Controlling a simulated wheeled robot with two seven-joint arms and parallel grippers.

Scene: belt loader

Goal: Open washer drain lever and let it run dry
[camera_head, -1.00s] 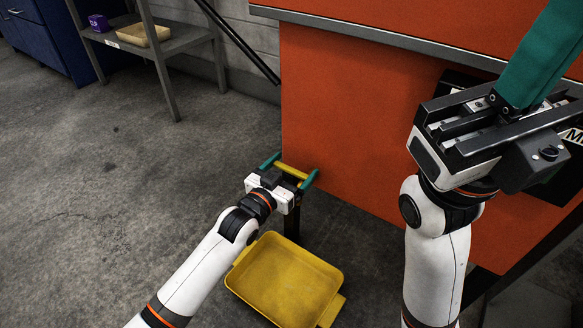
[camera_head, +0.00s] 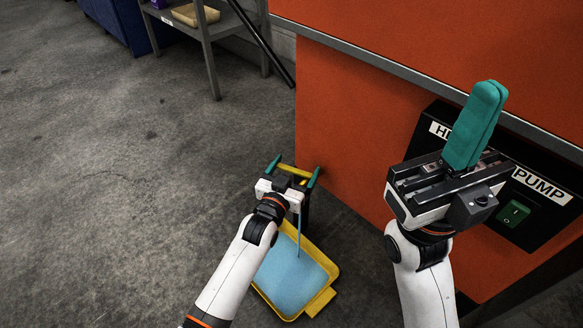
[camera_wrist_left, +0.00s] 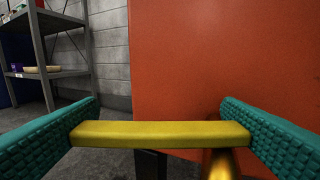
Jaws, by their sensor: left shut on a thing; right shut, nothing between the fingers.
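The yellow drain lever (camera_wrist_left: 160,133) lies crosswise between the teal fingers of my left gripper (camera_wrist_left: 160,135), which is shut on it. In the head view the left gripper (camera_head: 294,174) is low beside the orange washer body (camera_head: 350,120). A brass-coloured spout (camera_wrist_left: 222,163) shows below the lever in the left wrist view. A thin blue stream (camera_head: 299,236) falls into the yellow tray (camera_head: 334,268) on the floor, and blue liquid (camera_head: 285,275) covers its bottom. My right gripper (camera_head: 476,122) is shut and empty, raised in front of the washer.
A black panel with a PUMP label (camera_head: 543,187) and a green switch (camera_head: 514,213) is behind my right gripper. A grey shelf (camera_head: 212,27) holding a tan tray (camera_head: 195,15) stands at the back left. The concrete floor at left is clear.

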